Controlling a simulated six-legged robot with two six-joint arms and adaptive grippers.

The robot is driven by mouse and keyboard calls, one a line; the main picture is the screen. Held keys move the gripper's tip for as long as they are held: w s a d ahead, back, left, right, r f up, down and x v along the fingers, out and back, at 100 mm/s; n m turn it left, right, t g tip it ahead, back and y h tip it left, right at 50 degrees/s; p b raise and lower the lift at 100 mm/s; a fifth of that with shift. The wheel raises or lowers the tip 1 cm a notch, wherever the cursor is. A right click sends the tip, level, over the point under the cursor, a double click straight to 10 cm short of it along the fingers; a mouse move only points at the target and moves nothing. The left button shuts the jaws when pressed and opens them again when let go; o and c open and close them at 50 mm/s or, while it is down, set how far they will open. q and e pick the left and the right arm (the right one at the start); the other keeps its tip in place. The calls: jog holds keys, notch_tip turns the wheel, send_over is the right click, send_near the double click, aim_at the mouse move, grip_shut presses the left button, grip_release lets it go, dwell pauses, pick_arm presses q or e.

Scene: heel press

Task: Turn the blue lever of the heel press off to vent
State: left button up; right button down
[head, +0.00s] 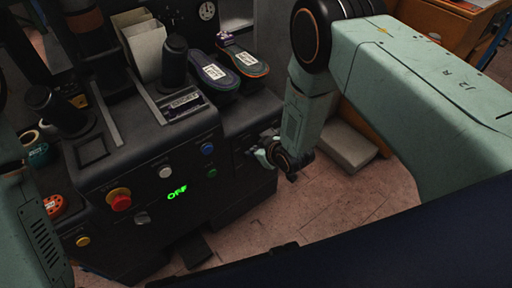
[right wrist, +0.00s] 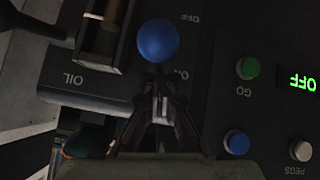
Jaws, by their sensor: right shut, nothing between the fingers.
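The heel press (head: 150,160) is a dark machine. Its blue lever shows in the right wrist view as a round blue knob (right wrist: 157,40). An upside-down OFF label is above right of the knob, and an ON label below right. My right gripper (right wrist: 160,88) is shut and empty, its fingertips just below the knob; whether they touch the lever cannot be told. In the head view my right gripper (head: 259,154) is at the press's right front side, and I cannot make out the lever there. My left gripper is out of view.
The press front has a red knob (head: 119,199), a blue button (head: 207,148), a green button (head: 212,173) and a lit green OFF display (head: 177,192). A pale box (head: 347,148) stands on the floor to the right.

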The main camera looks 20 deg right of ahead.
jog(key=shift+s+d+f, duration=0.2)
jog(key=shift+s+f, duration=0.05)
jog(key=shift+f, duration=0.25)
jog(key=shift+s+d+f+t+b, duration=0.1)
jog(key=shift+s+f+t+b, duration=0.1)
jog(key=shift+t+b, duration=0.2)
jog(key=shift+s+f, duration=0.15)
jog(key=shift+s+d+f+t+y+b, duration=0.15)
jog(key=shift+s+f+t+y+b, duration=0.15)
jog(key=shift+f+t+b, duration=0.2)
jog(key=shift+s+d+f+t+y+b, duration=0.1)
jog(key=shift+s+f+t+y+b, duration=0.1)
jog(key=shift+s+f+t+b, duration=0.25)
notch_tip(320, 180, down, 6)
jog(key=b, duration=0.3)
jog(key=shift+s+f, duration=0.15)
jog(key=shift+s, duration=0.25)
